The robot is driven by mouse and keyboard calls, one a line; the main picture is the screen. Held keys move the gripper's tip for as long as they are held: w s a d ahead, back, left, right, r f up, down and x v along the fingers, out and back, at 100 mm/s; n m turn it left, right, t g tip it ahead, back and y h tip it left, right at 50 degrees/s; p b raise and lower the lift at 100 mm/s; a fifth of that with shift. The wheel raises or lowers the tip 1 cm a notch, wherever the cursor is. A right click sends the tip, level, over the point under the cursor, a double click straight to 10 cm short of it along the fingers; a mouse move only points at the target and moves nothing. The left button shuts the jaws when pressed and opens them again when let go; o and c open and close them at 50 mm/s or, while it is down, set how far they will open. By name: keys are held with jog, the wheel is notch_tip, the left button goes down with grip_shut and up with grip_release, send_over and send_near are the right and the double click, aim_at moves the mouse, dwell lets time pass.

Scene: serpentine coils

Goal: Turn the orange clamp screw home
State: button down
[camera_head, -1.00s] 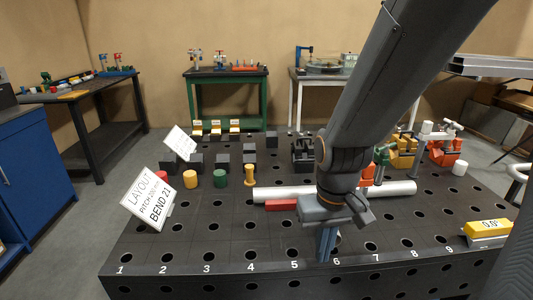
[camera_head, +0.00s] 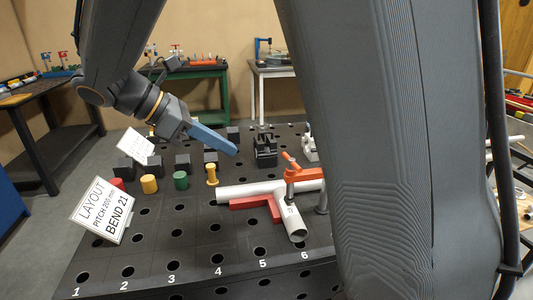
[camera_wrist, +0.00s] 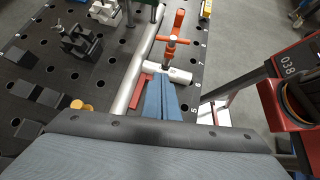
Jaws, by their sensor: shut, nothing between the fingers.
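The orange clamp (camera_head: 307,174) stands over the pipes in the head view, its screw (camera_head: 290,178) upright with a slanted handle on top. In the wrist view the orange clamp (camera_wrist: 178,22) and its cross handle sit just beyond my fingertips. The screw foot is over or on a short white pipe (camera_wrist: 180,75); contact is unclear. That short pipe (camera_head: 291,222) meets a long white pipe (camera_head: 240,191) beside a red block (camera_head: 255,202). My gripper (camera_head: 236,151) is shut and empty, its blue fingers pointing down-right, left of the clamp and apart from it in the head view.
A black fixture (camera_head: 265,148) stands behind the pipes. My arm hides the table's right side in the head view.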

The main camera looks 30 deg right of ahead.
jog(key=p, duration=0.3)
send_near(292, 164)
jog(key=w+d+f, duration=0.3)
jog(key=d+f, duration=0.1)
jog(key=f, duration=0.1)
jog(key=shift+w+d, duration=0.25)
jog(key=shift+d, duration=0.05)
